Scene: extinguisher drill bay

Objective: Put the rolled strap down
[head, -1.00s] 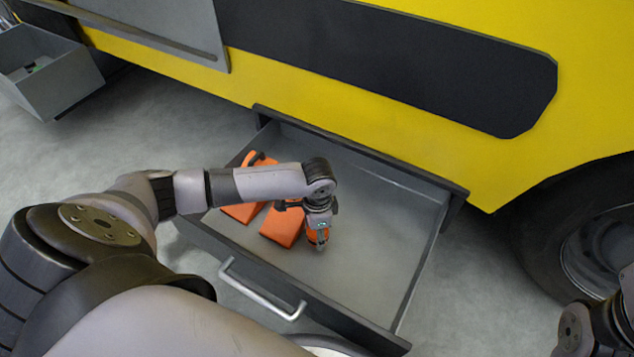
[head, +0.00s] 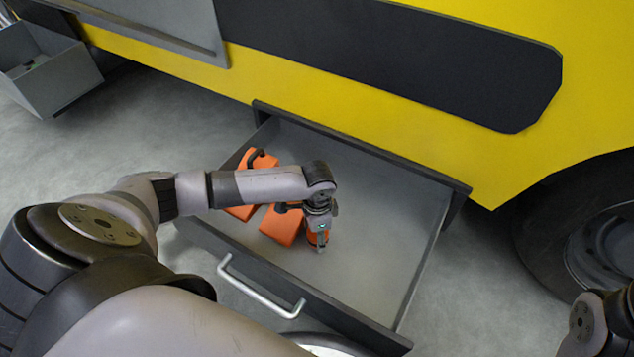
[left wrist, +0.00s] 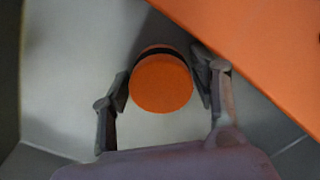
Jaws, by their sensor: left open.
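The rolled strap is an orange roll with a dark band; it shows between the fingers in the left wrist view (left wrist: 161,84) and partly under my left gripper in the head view (head: 318,239). My left gripper (head: 320,240) is low inside the open drawer (head: 375,245). Its two fingers (left wrist: 161,92) are open on either side of the roll, with a thin gap on the left; contact on the right is hard to tell. The roll appears to rest on the drawer floor. The gripper hides part of it in the head view.
Orange cases with dark handles lie in the drawer's left part; one case (head: 283,226) is right beside the roll. The drawer's right half is bare. Its front wall has a metal handle (head: 258,290). A yellow vehicle side (head: 400,140) stands behind, with a wheel (head: 590,240) at right.

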